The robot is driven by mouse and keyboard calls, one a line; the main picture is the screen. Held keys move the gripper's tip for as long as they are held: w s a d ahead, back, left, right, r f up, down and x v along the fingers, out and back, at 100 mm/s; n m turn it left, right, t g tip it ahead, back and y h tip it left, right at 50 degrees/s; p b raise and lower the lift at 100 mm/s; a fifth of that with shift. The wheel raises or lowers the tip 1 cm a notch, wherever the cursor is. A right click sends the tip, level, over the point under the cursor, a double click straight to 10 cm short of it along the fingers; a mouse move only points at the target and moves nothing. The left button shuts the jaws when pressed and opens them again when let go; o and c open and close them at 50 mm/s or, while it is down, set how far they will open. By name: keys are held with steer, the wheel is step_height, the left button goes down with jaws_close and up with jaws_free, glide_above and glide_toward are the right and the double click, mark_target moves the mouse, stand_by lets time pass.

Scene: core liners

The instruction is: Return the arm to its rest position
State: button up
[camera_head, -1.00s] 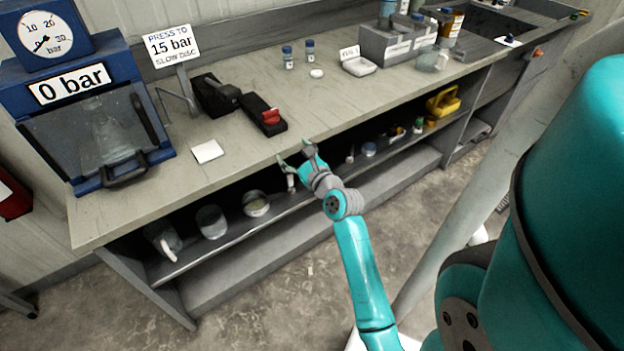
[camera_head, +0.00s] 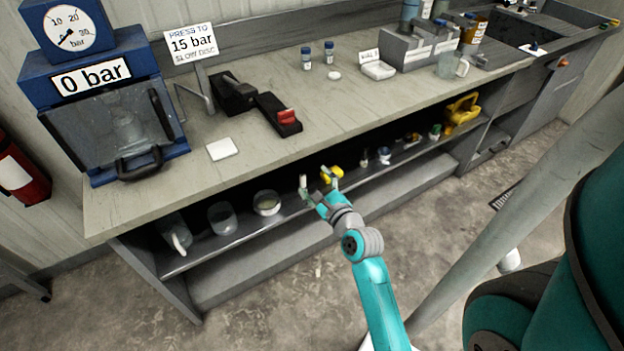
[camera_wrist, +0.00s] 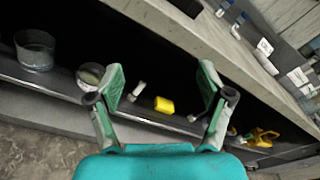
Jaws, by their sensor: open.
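My gripper (camera_head: 320,184) is at the end of my teal arm, in front of the open shelf under the bench. In the wrist view my gripper (camera_wrist: 162,88) has its two fingers spread wide with nothing between them that it holds. A yellow item (camera_wrist: 164,104) and a small white-capped item (camera_wrist: 136,91) show on the shelf beyond the fingers. In the head view the yellow item (camera_head: 327,174) is partly behind the fingers.
The bench top (camera_head: 250,165) overhangs the shelf just beyond my gripper. A blue press (camera_head: 115,120) reading 0 bar stands at its left. The shelf holds a glass beaker (camera_head: 222,216), a bowl (camera_head: 267,203) and a yellow tool (camera_head: 462,110).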

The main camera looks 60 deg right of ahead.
stand_by(0.3)
steer(key=s+a+f+n+y, duration=0.1)
steer(key=s+a+f+n, duration=0.2)
steer(key=s+a+n, duration=0.55)
steer(key=s+a+f+n+y, duration=0.25)
steer(key=a+n, duration=0.35)
steer(key=a, duration=0.5)
steer(key=s+a+r+n+y, duration=0.2)
steer(key=s+a+n, duration=0.3)
steer(key=s+n, duration=0.3)
steer(key=s+a+r+n+y, duration=0.2)
steer(key=s+a+r+n, duration=0.2)
steer(key=s+n, duration=0.5)
steer(key=a+n, duration=0.2)
steer(key=n, duration=0.1)
steer(key=shift+s+r+y, duration=0.2)
steer(key=shift+s+y, duration=0.1)
steer(key=shift+y, duration=0.05)
